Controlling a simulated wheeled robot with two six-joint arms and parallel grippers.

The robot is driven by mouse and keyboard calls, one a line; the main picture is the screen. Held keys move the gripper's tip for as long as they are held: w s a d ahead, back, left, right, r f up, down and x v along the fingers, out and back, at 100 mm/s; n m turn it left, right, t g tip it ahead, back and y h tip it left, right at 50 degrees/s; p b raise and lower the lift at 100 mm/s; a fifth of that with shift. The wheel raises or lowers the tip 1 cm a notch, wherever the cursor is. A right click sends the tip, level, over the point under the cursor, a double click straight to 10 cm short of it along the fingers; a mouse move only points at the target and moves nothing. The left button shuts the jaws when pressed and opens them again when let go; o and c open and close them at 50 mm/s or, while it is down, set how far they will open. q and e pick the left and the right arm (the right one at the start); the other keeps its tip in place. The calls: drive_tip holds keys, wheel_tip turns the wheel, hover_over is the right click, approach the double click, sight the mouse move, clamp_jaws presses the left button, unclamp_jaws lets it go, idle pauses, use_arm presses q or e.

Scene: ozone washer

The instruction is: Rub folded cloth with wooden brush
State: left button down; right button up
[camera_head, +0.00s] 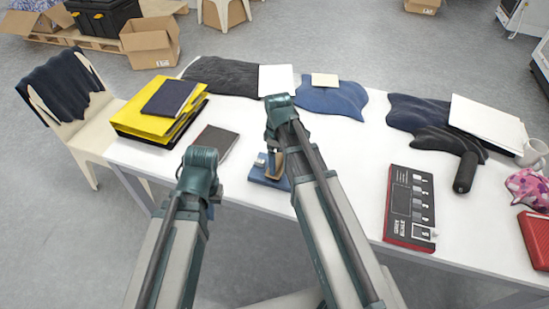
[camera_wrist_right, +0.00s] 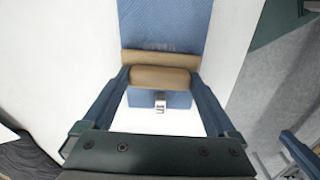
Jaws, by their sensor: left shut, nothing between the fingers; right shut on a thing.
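A blue folded cloth (camera_head: 262,178) with a small white label lies near the table's front edge; it also shows in the right wrist view (camera_wrist_right: 160,30). The wooden brush (camera_wrist_right: 160,77) lies across the cloth there, a tan block. My right gripper (camera_head: 276,165) is shut on the brush, with one finger at each end of it in the wrist view. Whether bristles touch the cloth is hidden. My left gripper (camera_head: 213,193) is shut and empty in front of the table, left of the cloth, mostly hidden by its own wrist.
A dark notebook (camera_head: 216,141) and yellow folders (camera_head: 160,122) lie to the left. A grey scale board (camera_head: 409,207) lies to the right. Dark and blue cloths (camera_head: 330,99) with white cards lie along the back. The white tabletop (camera_head: 355,150) is clear right of the right arm.

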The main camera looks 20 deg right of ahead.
drive_tip(key=shift+s+d+f, duration=0.1)
drive_tip(key=shift+s+d, duration=0.7)
drive_tip(key=shift+d, duration=0.2)
drive_tip(key=shift+s+d, duration=0.15)
drive_tip(key=shift+d, duration=0.05)
drive_tip(key=shift+s+d, duration=0.45)
drive_tip(key=shift+d, duration=0.25)
drive_tip(key=shift+s+d, duration=0.4)
drive_tip(key=shift+d, duration=0.25)
drive_tip(key=shift+s+d+r, duration=0.1)
drive_tip(key=shift+s+d, duration=0.4)
drive_tip(key=shift+d, duration=0.25)
drive_tip(key=shift+s+d+r, duration=0.1)
drive_tip(key=shift+s+d, duration=0.35)
drive_tip(key=shift+d, duration=0.25)
drive_tip(key=shift+f, duration=0.15)
